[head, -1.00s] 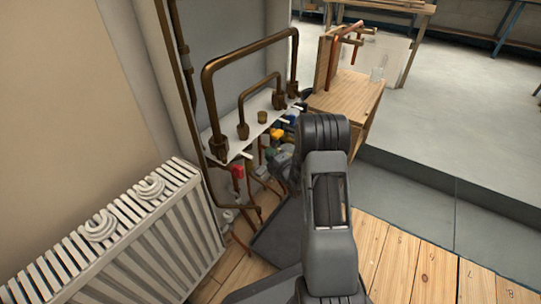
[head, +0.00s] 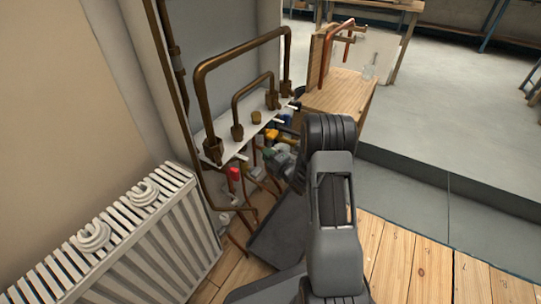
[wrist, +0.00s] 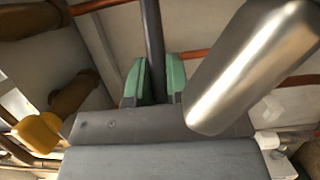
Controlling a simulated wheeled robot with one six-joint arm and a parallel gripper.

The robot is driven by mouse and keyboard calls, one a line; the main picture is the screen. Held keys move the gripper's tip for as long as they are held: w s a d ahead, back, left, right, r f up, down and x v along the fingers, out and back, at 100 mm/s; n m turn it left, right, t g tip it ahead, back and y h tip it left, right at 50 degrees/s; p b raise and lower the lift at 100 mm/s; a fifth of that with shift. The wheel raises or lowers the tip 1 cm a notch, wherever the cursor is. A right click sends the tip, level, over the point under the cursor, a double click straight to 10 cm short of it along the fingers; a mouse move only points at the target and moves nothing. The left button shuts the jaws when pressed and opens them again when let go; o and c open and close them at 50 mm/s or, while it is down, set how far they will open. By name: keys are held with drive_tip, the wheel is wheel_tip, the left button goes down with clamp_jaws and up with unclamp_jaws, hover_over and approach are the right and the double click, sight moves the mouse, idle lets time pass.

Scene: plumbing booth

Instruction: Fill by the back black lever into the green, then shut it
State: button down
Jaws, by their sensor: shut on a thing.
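In the wrist view, my gripper (wrist: 155,84) has green fingertips closed on both sides of a dark, straight bar, the black lever (wrist: 152,30). The lever runs up out of the picture between the fingers. A shiny metal cylinder (wrist: 250,65) lies close to the right of the fingers. In the head view, my arm covers part of the valve area, and I cannot make out the gripper or the held lever clearly. No gauge or green zone can be read in these views.
Below a white shelf (head: 232,128) are a red handle (head: 234,173), a yellow part (head: 271,135) and copper pipes. Brown pipe loops (head: 237,55) rise above it. A white radiator (head: 140,245) stands at left, a wooden bench (head: 340,94) behind. The floor at right is clear.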

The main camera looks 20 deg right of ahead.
drive_tip(key=c, duration=1.1)
unclamp_jaws()
drive_tip(key=p+v, duration=0.3)
drive_tip(key=v, duration=1)
drive_tip(key=shift+s+d+p, duration=0.15)
drive_tip(key=shift+s+p, duration=0.2)
